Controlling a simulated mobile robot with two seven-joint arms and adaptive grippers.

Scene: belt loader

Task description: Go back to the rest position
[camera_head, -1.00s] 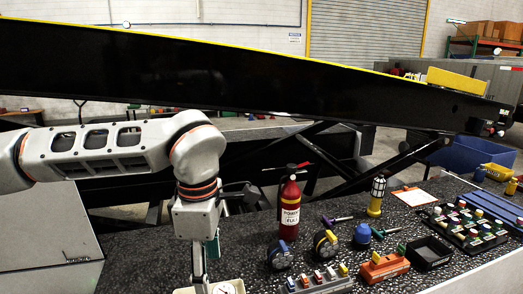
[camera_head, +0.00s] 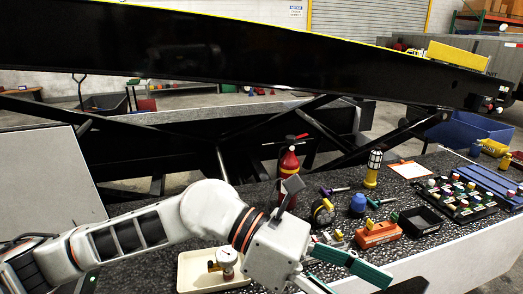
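My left arm reaches in low from the left. Its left gripper (camera_head: 345,277) is at the bottom, pointing right and low. One long teal finger shows above a light grey one, with a gap between them; the lower finger runs out of the frame. I see nothing held between them. The gripper is in front of the near edge of the speckled worktop (camera_head: 424,228). My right gripper is not identifiable in the view.
A cream tray (camera_head: 190,284) with a white-topped part (camera_head: 227,258) lies beside my wrist. A red extinguisher (camera_head: 289,163), yellow lantern (camera_head: 373,170), orange block (camera_head: 378,234), black bin (camera_head: 422,220) and part rack (camera_head: 467,203) stand on the worktop. The dark belt loader (camera_head: 200,50) spans behind.

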